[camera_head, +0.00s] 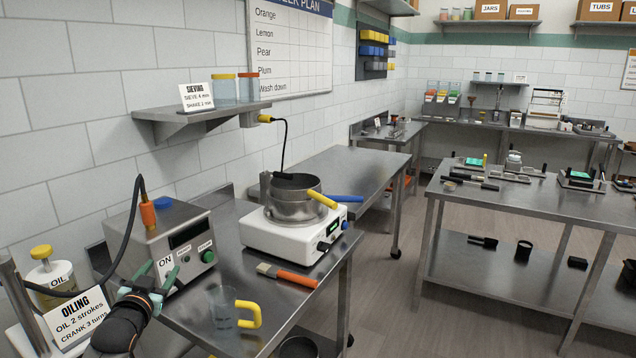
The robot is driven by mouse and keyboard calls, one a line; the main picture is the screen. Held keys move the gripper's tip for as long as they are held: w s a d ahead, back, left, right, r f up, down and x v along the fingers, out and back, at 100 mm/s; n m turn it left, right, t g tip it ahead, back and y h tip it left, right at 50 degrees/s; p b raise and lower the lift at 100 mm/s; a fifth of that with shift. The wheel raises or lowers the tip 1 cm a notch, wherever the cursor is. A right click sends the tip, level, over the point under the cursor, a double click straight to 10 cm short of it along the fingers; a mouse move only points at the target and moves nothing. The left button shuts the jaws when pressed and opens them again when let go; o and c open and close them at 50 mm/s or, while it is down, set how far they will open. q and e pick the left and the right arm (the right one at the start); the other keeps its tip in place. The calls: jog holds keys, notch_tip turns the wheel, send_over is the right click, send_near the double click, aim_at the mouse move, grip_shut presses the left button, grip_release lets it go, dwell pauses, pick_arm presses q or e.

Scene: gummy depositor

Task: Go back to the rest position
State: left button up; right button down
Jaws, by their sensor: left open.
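My left gripper (152,284) is at the lower left, its greenish fingers apart and nothing visible between them. Its dark forearm comes up from the bottom edge. The fingers appear just in front of the steel control box (155,240), which has an ON label and a green knob; I cannot tell whether they touch it. My right gripper is not in view.
The steel bench (232,212) holds a white machine (268,240) with a metal pot (292,203), an orange-handled brush (287,276) and a clear jug (222,308) with a yellow handle. An OILING sign (72,318) stands at left. Floor (395,300) at right is clear.

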pick_arm(q)
jog(key=s+d+f+g+h, duration=0.2)
jog(key=s+d+f, duration=0.4)
jog(key=s+f, duration=0.45)
jog(key=s+d+f+g+h, duration=0.15)
jog(key=s+d+f, duration=0.5)
jog(key=f, duration=0.65)
jog(key=s+d+f+g, duration=0.1)
jog(key=s+d+f, duration=0.1)
jog(key=s, duration=0.5)
jog(key=s+d+f+g, duration=0.1)
jog(key=s+d+f, duration=0.1)
jog(key=s, duration=0.6)
jog(key=s+d+f+g, duration=0.1)
jog(key=s+f+g, duration=0.1)
jog(key=s, duration=0.6)
jog(key=shift+s+d+f+h, duration=0.25)
jog(key=shift+d+f+h, duration=0.15)
jog(key=shift+f, duration=0.35)
